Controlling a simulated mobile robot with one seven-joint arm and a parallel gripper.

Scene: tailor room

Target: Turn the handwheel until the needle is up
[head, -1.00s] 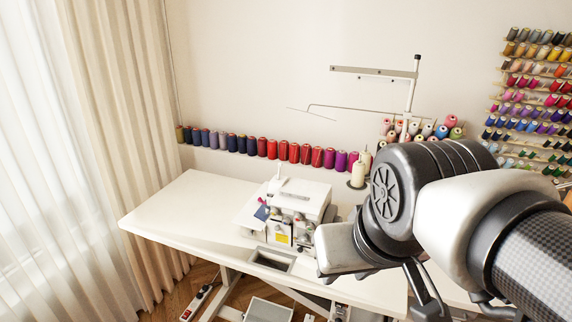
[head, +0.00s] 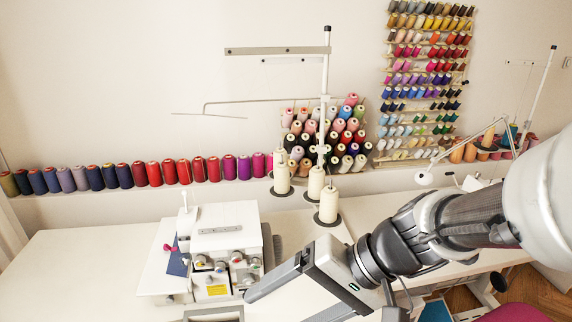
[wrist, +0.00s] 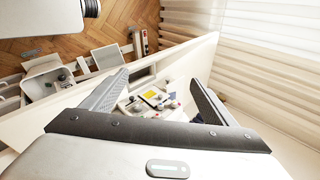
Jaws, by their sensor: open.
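A white overlock sewing machine (head: 226,238) with several dials and a yellow label stands on the white table (head: 75,262) in the head view. A dark ribbed part shows at its right side; I cannot tell whether it is the handwheel. The needle is too small or hidden to make out.
Cream thread cones (head: 328,204) stand behind the machine under a tall thread stand (head: 325,120). A row of spools (head: 154,174) lines the wall. A rectangular opening (head: 214,315) lies in front of the machine. The table left of the machine is clear.

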